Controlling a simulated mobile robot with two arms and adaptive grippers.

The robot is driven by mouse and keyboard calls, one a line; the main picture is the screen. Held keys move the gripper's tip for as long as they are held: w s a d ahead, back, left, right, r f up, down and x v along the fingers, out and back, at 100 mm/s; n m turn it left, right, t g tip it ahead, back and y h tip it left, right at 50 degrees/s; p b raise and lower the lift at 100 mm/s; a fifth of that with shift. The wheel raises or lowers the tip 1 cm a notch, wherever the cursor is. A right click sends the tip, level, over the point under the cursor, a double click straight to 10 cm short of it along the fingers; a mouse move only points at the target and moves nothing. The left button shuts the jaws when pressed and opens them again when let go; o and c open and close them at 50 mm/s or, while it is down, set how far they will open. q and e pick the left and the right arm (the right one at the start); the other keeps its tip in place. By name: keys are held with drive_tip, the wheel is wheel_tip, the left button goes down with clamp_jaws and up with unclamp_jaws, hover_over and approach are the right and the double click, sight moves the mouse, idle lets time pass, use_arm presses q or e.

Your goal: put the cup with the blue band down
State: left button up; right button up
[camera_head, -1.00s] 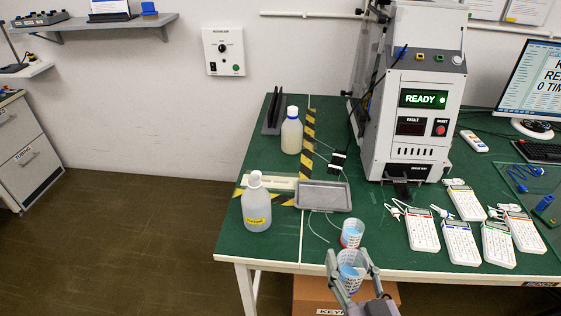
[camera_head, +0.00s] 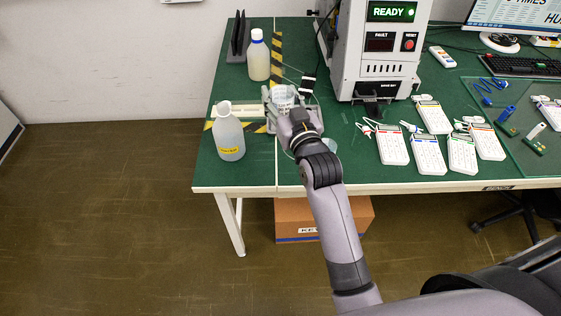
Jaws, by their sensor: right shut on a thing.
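The cup with the blue band (camera_head: 284,94) is pale and upright in my right gripper (camera_head: 284,103). The gripper is shut around it, at the grey metal tray (camera_head: 316,118) on the green table. The gripper and wrist cover much of the tray, and I cannot tell whether the cup touches it. The band barely shows at this size. Another pale cup (camera_head: 331,145) stands near the front edge, mostly hidden behind my right wrist. My left gripper is not in view.
A bottle with a yellow label (camera_head: 230,135) stands left of the tray, and a blue-capped bottle (camera_head: 258,57) behind. The test machine (camera_head: 377,55) stands at the back right. Several keypads (camera_head: 426,153) lie to the right. A cardboard box (camera_head: 300,218) is under the table.

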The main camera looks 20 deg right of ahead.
drive_tip(key=shift+w+r, duration=0.2)
drive_tip(key=shift+w, duration=0.15)
wheel_tip(320, 180, down, 18)
drive_tip(key=shift+b, duration=0.55)
drive_tip(key=shift+f, duration=0.75)
drive_tip(key=shift+f, duration=0.25)
drive_tip(key=o, duration=0.9)
drive_tip(key=shift+r, duration=0.1)
